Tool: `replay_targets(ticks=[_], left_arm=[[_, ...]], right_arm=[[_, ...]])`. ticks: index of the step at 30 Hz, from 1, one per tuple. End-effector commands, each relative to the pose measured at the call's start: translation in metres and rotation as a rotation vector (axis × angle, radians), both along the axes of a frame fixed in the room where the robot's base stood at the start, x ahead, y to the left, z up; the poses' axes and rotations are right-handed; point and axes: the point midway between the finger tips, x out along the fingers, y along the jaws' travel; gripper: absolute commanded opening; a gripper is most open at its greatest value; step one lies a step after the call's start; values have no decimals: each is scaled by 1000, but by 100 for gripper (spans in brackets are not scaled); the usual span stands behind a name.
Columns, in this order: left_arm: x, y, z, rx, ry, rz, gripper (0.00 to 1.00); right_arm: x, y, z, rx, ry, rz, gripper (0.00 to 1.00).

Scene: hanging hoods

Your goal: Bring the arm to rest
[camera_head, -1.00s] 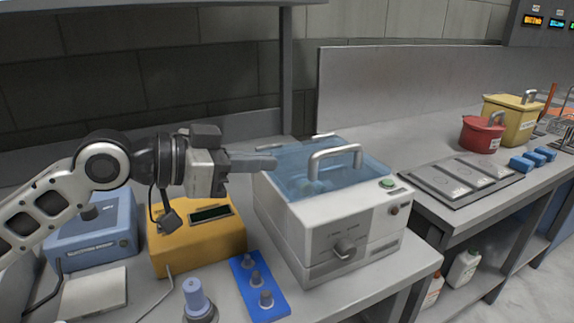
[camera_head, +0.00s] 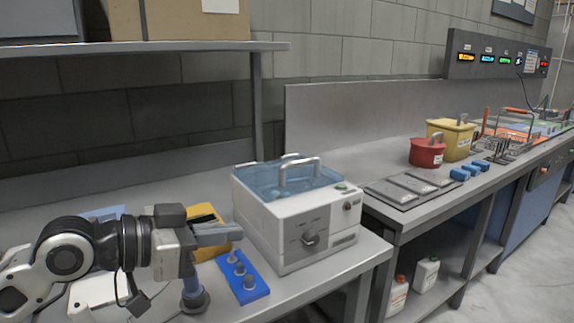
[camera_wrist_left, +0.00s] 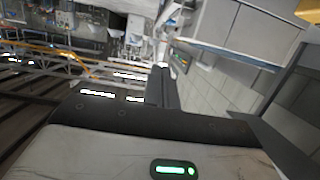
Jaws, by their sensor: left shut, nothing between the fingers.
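My left gripper (camera_head: 221,234) is at the lower left of the head view, its arm coming in from the left. Its fingers are together with nothing between them, and they point right. The gripper is in front of the yellow device (camera_head: 205,217) and to the left of the white machine with the blue lid (camera_head: 291,215), apart from the machine. In the left wrist view the dark fingers (camera_wrist_left: 162,88) point out over the room, with no held thing. My right gripper is not in view.
A blue block with knobs (camera_head: 242,277) lies on the bench just right of my gripper. A blue-grey knobbed post (camera_head: 194,297) stands below it. A shelf (camera_head: 140,47) with boxes hangs above. A red pot (camera_head: 427,153) and a yellow container (camera_head: 452,138) stand farther right.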

Motion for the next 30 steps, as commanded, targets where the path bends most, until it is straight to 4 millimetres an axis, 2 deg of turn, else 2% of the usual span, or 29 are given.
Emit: replay_targets(ticks=[3,8,11,14,20,24,27,30], left_arm=[[-2,-8,-25,-21,20,21,0],[-6,-16,-63,-50,45,69,0],[-13,-19,-96,-73,72,123,0],[-27,-19,-138,-93,113,209,0],[-75,-1,-229,-70,220,445,0],[-120,21,-281,5,294,597,0],[-149,34,-305,63,333,669,0],[-167,42,-319,103,355,710,0]], right_arm=[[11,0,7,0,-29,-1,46],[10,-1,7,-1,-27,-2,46],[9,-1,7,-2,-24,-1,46],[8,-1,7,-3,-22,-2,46],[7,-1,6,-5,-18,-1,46],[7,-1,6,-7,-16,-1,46],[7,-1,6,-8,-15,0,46],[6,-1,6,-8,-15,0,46]])
